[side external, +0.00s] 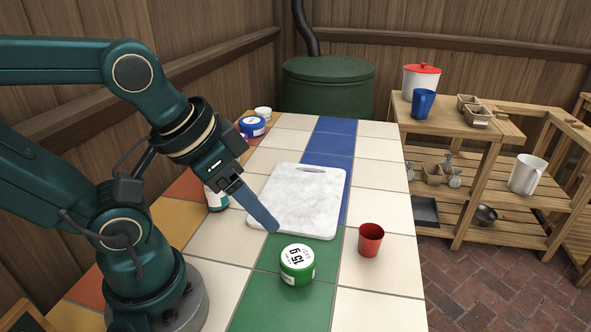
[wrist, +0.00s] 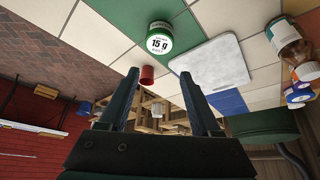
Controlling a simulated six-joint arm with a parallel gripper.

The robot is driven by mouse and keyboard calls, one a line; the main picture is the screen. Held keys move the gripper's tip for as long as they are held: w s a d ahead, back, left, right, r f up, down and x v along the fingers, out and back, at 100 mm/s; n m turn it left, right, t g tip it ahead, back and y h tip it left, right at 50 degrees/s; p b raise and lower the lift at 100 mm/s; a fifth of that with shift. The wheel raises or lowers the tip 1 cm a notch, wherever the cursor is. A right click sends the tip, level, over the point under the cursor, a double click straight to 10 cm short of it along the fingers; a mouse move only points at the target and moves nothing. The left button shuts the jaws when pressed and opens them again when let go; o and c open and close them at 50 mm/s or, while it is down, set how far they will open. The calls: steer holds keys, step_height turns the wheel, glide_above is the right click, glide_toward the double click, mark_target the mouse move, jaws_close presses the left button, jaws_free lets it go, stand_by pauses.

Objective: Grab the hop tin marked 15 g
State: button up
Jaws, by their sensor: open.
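The hop tin marked 15 g (side external: 297,265) is a short green tin with a white lid. It stands upright on a green tile near the front of the table.
A white marble board (side external: 300,200) lies behind the tin. A red cup (side external: 370,239) stands to its right. A bottle (side external: 216,196) is partly hidden by my arm. The front right tiles are clear.

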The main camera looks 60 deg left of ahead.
steer(key=o, duration=0.4)
steer(key=shift+c, duration=0.2)
steer(key=n+g, duration=0.2)
steer(key=g, duration=0.2)
glide_above(298, 256)
steer(key=f, duration=0.6)
steer(key=shift+w, duration=0.2)
step_height(298, 256, down, 3)
steer(key=shift+s+f+g, duration=0.15)
steer(key=shift+g, duration=0.55)
steer(key=shift+s+f, duration=0.1)
steer(key=shift+f, duration=2.6)
